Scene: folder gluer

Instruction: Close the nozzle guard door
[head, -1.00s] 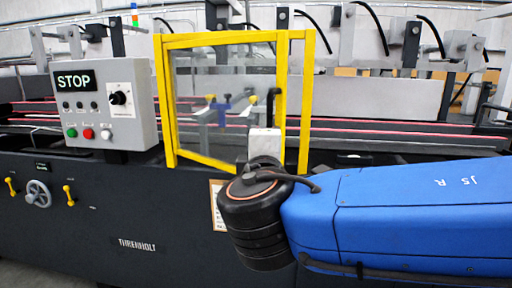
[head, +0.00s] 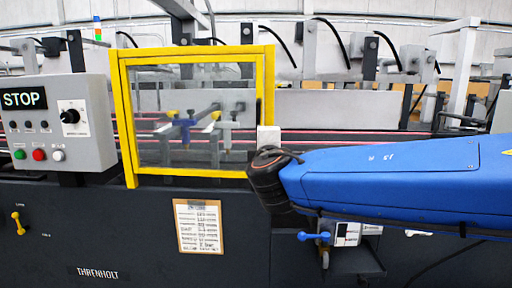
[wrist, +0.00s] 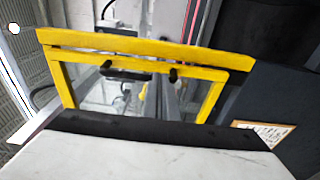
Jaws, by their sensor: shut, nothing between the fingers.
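The nozzle guard door (head: 190,173) is a clear panel in a yellow frame, upright in the head view. It lies nearly in line with the yellow surround (head: 270,75); a thin dark gap shows between yellow bars in the wrist view (wrist: 150,62). I cannot tell if it is fully seated. Its black handle (wrist: 127,74) shows in the wrist view. My gripper (head: 268,139) is a pale block beside the door's lower right edge, shut and empty; its fingertips are not clear. Its pale body with a black edge fills the bottom of the wrist view (wrist: 155,130).
A grey control box (head: 60,125) with a STOP sign stands left of the door. A clipboard sheet (head: 199,227) hangs on the dark machine front below. Blue and yellow nozzle parts (head: 185,128) show behind the panel. A blue lever (head: 315,236) sticks out at lower right.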

